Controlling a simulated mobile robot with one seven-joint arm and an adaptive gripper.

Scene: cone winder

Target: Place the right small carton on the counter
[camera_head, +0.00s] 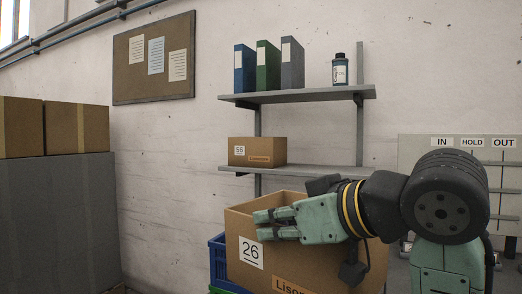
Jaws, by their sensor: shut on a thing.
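A brown carton (240,278) labelled 26, with a strip of lettering low on its front, fills the lower middle of the view, tilted. My green gripper (264,225) reaches in from the right and is shut on this carton at its upper part. My fingers and wrist cover part of its front and top, so the exact grip is hidden. A small carton (257,152) labelled 56 stands on the left of the lower wall shelf (318,172); the shelf to its right looks empty. I cannot make out the counter.
A blue crate (217,262) shows behind and left of the held carton. Binders (268,66) and a dark bottle (340,70) stand on the upper shelf (310,95). Two cartons (75,128) sit on a grey block (60,220) at left. An IN/HOLD/OUT board (415,155) is at right.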

